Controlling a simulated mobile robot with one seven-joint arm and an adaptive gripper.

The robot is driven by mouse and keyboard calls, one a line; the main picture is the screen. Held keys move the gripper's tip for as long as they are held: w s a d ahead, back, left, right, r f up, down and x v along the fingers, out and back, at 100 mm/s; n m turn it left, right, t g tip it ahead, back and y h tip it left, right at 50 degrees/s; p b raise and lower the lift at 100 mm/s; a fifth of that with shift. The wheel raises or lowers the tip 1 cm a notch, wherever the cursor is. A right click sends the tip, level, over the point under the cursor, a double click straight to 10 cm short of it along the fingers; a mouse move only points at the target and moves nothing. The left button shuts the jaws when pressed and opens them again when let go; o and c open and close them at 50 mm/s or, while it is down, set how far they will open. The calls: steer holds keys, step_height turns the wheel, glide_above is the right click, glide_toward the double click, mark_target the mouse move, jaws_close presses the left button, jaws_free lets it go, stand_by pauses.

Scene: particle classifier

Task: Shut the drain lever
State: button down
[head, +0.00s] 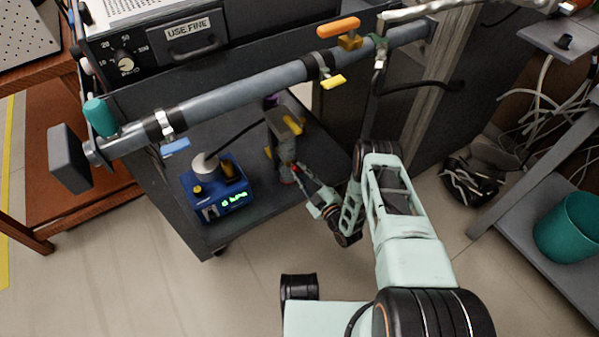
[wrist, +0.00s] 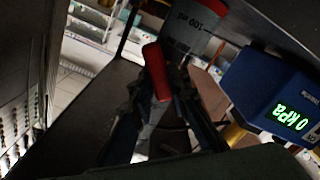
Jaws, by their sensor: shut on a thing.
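A red lever (wrist: 157,70), which I take to be the drain lever, stands in front of a grey cylinder (wrist: 190,25) with volume markings in the wrist view. My gripper (wrist: 160,92) has its fingers closed in on both sides of the lever's near end. In the head view my gripper (head: 296,172) is low over the cart's lower shelf, at the lower end of a grey upright vessel (head: 281,135). A small bit of red (head: 294,166) shows at the fingertips there. The lever's pivot is hidden.
A blue gauge box (head: 222,190) stands left of my gripper; in the wrist view the gauge (wrist: 275,95) reads 0 kPa. A grey pipe (head: 230,92) with coloured handles crosses above. Open floor lies in front.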

steer(key=shift+w+d+r+n+p, duration=0.1)
steer(key=shift+r+n+p, duration=0.15)
steer(key=shift+n, duration=1.4)
steer(key=shift+w+d+r+n+p, duration=0.1)
steer(key=shift+r+n+p, duration=0.2)
steer(key=shift+n, duration=1.3)
steer(key=shift+w+r+n+p, duration=0.1)
steer(key=shift+r+n+p, duration=0.15)
steer(key=shift+n, duration=1.4)
steer(key=c, duration=1.8)
jaws_free()
steer(key=shift+s, duration=0.1)
steer(key=shift+c, duration=0.2)
